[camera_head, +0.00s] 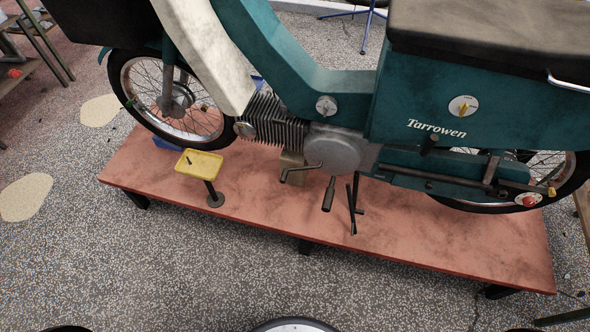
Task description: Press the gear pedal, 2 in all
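A teal moped (415,90) marked "Tarrowen" stands on a low reddish platform (260,225). A thin bent dark lever (300,171) sticks out to the left from below the round grey engine cover (333,150); it looks like the gear pedal. Just right of it a thicker dark pedal (328,196) hangs downward. Further right are dark crossed bars (353,205), perhaps a stand. I cannot tell for certain which of these is the gear pedal. Neither of my grippers is in view, and nothing touches the levers.
A yellow tray (199,164) on a short post stands on the platform left of the engine. The platform's front edge (300,244) and legs face me. Speckled floor (200,285) in front is clear. A blue stand (368,25) is behind the moped.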

